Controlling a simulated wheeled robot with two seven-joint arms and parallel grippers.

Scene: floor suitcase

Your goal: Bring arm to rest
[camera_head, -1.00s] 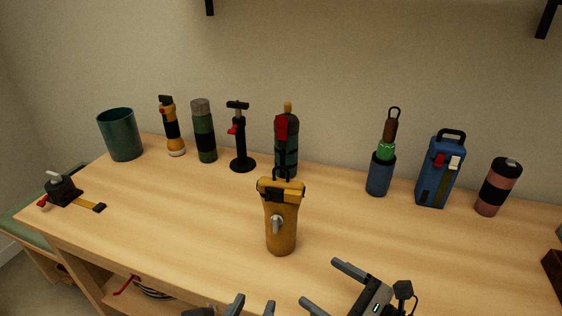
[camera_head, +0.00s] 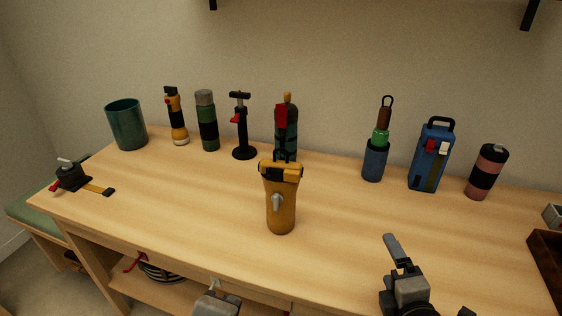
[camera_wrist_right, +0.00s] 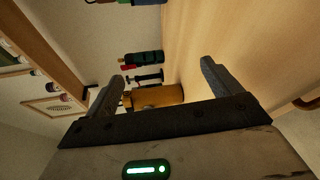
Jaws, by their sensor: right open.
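My right gripper (camera_head: 415,275) is over the front right part of the workbench in the head view, apart from the objects there. In the right wrist view its two fingers (camera_wrist_right: 163,75) are spread wide with nothing held between them. A yellow-orange lantern-like bottle (camera_head: 281,203) with a grey tap stands upright on the bench, left of the right gripper; it also shows sideways beyond the fingers in the wrist view (camera_wrist_right: 160,96). My left gripper (camera_head: 217,302) shows only partly at the bottom edge, by the bench front; its jaws are not clear.
Along the back of the wooden bench (camera_head: 200,208) stand a teal cup (camera_head: 126,125), a yellow flashlight (camera_head: 176,118), bottles, a black stand (camera_head: 242,130), a blue box (camera_head: 432,157) and a pink-black can (camera_head: 486,172). A brown box (camera_head: 546,262) is at the right. The bench middle is mostly clear.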

